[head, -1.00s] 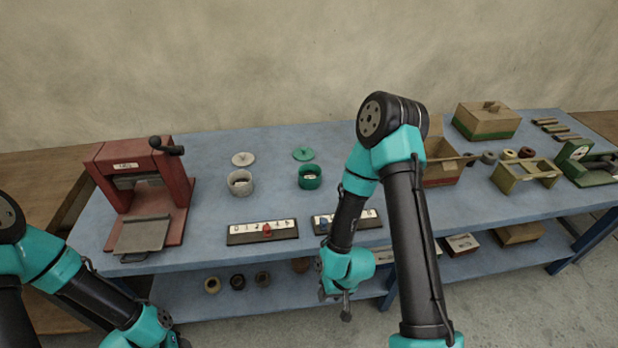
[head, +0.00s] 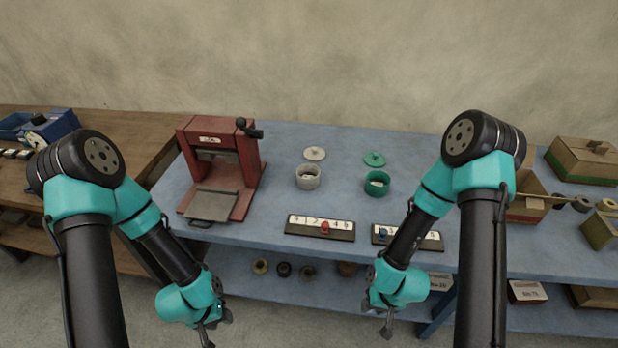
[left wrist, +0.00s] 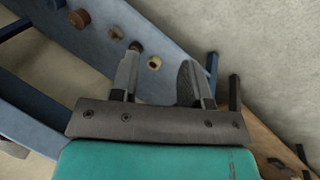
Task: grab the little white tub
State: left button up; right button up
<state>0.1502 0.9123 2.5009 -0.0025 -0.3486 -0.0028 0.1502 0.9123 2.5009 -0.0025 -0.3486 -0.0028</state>
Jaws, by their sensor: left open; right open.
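The little white tub (head: 308,177) stands upright and open on the blue table, with something pale inside. Its white lid (head: 315,154) lies just behind it. My left gripper (head: 208,335) is low in front of the table, well to the left of and nearer than the tub, open and empty. Its two fingers (left wrist: 160,85) show apart in the left wrist view, where the tub is not seen. My right gripper (head: 386,322) hangs low in front of the table, right of the tub, open and empty.
A green tub (head: 377,183) with its lid (head: 374,159) stands right of the white one. A red press (head: 222,165) is to the left. Two numbered boards (head: 320,227) lie in front of the tubs. Several small rolls (head: 284,269) sit on the lower shelf.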

pick_arm(q)
jog(key=shift+o, duration=0.3)
jog(key=o, duration=1)
